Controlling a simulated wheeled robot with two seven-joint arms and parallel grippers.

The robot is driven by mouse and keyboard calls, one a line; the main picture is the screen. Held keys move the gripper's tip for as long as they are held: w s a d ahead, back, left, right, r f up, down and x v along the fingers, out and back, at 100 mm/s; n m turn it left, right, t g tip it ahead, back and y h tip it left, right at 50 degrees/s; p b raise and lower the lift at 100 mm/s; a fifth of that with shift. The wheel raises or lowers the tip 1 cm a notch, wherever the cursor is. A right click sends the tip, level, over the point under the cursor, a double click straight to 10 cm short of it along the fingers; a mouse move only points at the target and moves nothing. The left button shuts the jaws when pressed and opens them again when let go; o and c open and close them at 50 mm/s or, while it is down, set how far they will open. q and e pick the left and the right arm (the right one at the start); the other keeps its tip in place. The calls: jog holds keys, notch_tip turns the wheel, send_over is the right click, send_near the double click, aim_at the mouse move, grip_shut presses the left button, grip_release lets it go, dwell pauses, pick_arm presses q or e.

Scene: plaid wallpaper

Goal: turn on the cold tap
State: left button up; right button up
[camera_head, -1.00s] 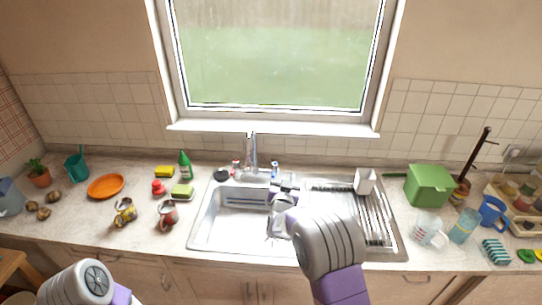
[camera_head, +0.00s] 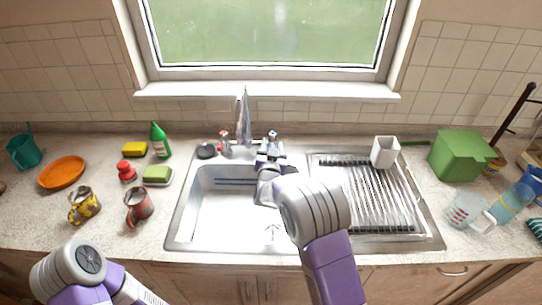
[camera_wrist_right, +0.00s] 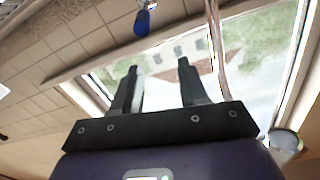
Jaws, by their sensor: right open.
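The cold tap (camera_head: 272,138), with a blue mark, stands at the back of the sink right of the chrome spout (camera_head: 245,120). The red-marked tap (camera_head: 225,142) is left of the spout. My right gripper (camera_head: 270,156) is just in front of the cold tap, and its fingers are partly hidden. In the wrist view the right gripper (camera_wrist_right: 157,66) is open and empty, with its two dark fingers apart. The blue-marked tap (camera_wrist_right: 144,20) shows beyond the fingertips, apart from them. My left arm is at lower left; its gripper is out of view.
The steel sink basin (camera_head: 215,215) is empty below. A white cup (camera_head: 384,152) stands on the ridged drainer (camera_head: 350,200) at right. A mug (camera_head: 139,207), a sponge (camera_head: 157,174) and a green bottle (camera_head: 160,140) stand left of the sink. The window is behind.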

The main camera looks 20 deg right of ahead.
aim_at(272, 145)
notch_tip(272, 145, down, 5)
jog(key=b, duration=0.4)
pick_arm(q)
jog(key=shift+f, duration=2.95)
pick_arm(e)
jog(key=shift+x, duration=3.75)
jog(key=shift+f, duration=0.15)
jog(key=shift+c, duration=0.3)
grip_shut()
